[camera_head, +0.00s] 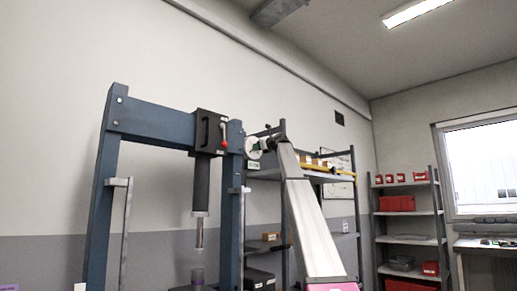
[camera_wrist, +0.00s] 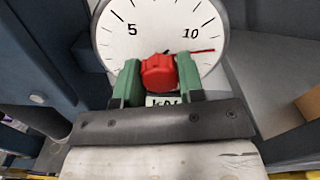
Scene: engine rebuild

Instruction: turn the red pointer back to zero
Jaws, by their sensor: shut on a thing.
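A white round gauge (camera_wrist: 120,32) with black numbers 5 and 10 and the letters kN fills the top middle of the wrist view. In the head view the gauge (camera_head: 254,148) is small, on the right post of a blue press. The thin red pointer (camera_wrist: 203,50) points right, a little past and below the 10. A short black needle tip shows just left of it. My gripper (camera_wrist: 159,78), with green fingers, is shut on the red knob (camera_wrist: 159,72) at the dial's centre. The lower part of the dial is hidden behind my gripper.
The blue press frame (camera_head: 150,121) carries a black cylinder and a lever with a red ball (camera_head: 225,144) left of the gauge. A grey shelf (camera_head: 344,179) with boxes and a yellow bar stands behind my arm.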

